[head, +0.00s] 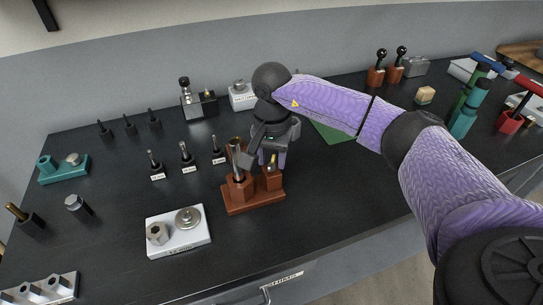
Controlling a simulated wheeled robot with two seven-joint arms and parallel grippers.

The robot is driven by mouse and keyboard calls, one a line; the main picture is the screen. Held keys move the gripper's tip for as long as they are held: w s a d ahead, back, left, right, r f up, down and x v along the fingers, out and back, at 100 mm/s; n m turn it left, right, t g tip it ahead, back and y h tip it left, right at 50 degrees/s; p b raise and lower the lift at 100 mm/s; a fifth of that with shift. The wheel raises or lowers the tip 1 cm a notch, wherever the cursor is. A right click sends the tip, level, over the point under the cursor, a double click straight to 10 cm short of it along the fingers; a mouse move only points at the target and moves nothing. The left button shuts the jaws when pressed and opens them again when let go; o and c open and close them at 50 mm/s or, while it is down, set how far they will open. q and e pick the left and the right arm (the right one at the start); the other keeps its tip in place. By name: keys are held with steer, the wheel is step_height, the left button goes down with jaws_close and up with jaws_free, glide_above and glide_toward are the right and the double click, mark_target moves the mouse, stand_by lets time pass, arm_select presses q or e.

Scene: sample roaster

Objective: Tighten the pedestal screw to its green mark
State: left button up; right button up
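My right gripper (265,146) reaches in from the right and points down over a red-brown wooden stand (253,201). The stand has two posts: a grey metal rod (237,165) stands in the left one, and a brass-tipped piece (272,162) is at the right one. The fingers are close above the posts; whether they touch or hold anything is unclear. A white plate (192,241) in front carries a hex nut-like piece (157,234) and a round metal disc (188,217). I cannot tell which piece is the pedestal screw, and no green mark on it is discernible. My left gripper is out of view.
Several labelled upright tools (187,157) stand left of the stand. A teal block (62,170) and a dark-based metal knob (77,204) are farther left. A metal fixture (198,104) and a green mat (334,132) lie behind. Bare black tabletop is right of the stand.

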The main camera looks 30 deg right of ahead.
jaws_close()
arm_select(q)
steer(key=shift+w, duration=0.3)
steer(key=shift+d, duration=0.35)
